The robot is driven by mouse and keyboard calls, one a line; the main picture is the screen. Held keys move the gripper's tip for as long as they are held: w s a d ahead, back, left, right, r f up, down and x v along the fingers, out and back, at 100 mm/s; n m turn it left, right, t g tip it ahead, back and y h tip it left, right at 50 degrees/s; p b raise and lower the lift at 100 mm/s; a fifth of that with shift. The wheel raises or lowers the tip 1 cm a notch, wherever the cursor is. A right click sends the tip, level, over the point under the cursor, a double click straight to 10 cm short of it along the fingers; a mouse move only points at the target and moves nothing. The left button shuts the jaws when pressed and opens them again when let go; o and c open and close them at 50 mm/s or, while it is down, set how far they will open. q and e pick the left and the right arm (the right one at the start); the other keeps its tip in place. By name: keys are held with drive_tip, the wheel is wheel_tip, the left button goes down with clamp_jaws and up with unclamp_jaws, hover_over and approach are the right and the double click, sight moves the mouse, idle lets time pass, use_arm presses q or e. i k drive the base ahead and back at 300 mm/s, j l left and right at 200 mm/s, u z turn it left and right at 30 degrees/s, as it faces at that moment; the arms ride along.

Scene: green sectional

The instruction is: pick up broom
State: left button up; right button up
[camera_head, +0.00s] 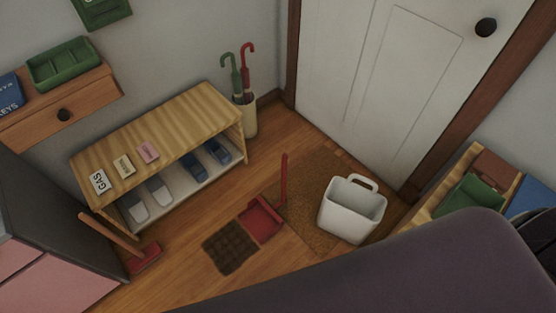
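A broom with a wooden handle (108,233) and a red head (144,258) is at the lower left, close to the pink-fronted cabinet. Its handle slants up to the left beside the cabinet; whether it leans on it I cannot tell. A red dustpan (262,220) with an upright red handle (284,178) is on the floor, near the middle. Neither of my grippers shows in the head view.
A wooden shoe bench (190,110) with slippers stands along the wall. A dark brown mat (230,246), a tan doormat (310,190) and a white bin (350,212) are on the floor. An umbrella stand (246,115) is beside the door (375,80). A large dark shape covers the bottom right.

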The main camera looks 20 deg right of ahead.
sight(141, 259)
drive_tip(key=z, duration=0.45)
drive_tip(key=u, duration=1.75)
